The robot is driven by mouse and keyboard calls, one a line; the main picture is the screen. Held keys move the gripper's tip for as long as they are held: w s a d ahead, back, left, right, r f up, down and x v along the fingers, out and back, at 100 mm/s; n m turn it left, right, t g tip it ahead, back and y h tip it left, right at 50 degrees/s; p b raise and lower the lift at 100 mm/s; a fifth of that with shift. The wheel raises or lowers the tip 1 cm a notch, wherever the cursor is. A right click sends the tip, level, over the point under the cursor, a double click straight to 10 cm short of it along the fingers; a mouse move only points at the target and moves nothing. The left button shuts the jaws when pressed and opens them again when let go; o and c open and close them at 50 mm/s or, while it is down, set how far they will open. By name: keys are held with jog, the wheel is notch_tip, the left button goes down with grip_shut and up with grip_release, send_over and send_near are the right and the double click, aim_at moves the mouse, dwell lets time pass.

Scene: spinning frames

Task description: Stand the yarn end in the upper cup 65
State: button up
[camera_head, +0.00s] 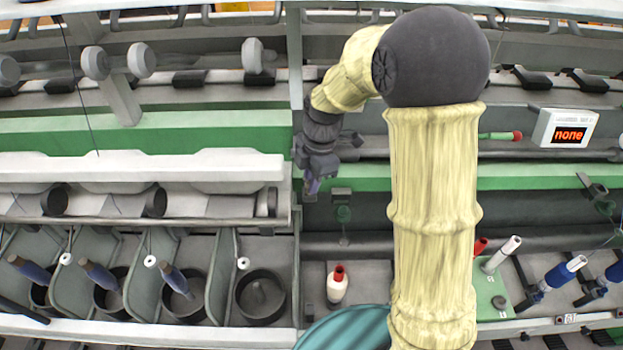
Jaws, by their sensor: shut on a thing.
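My gripper (312,181) hangs at the centre of the view, in front of the green rail. It is shut on a small purple-blue piece (313,187); the fingers hide part of it, and I cannot tell whether it is the yarn end. A small dark fitting (341,195) is just right of the gripper, with a greenish cup-like part (344,214) below it. No number 65 is readable, so I cannot tell which part is upper cup 65. My pale yellow arm hides the area right of centre.
A white-and-red bobbin (337,287) stands below the gripper, near a teal round thing (347,330). Black round pots (262,297) and tilted blue bobbins (177,280) are at lower left. A display (566,130) at right reads "none". More bobbins (502,253) stand at lower right.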

jog(key=o, duration=0.8)
jog(key=shift+c, duration=0.2)
notch_tip(320, 180, up, 12)
jog(key=d+b, duration=0.1)
jog(key=b, duration=0.1)
jog(key=shift+w+d+b, duration=0.3)
jog(key=shift+w+b, duration=0.05)
jog(key=shift+w, duration=0.05)
jog(key=shift+f, duration=0.1)
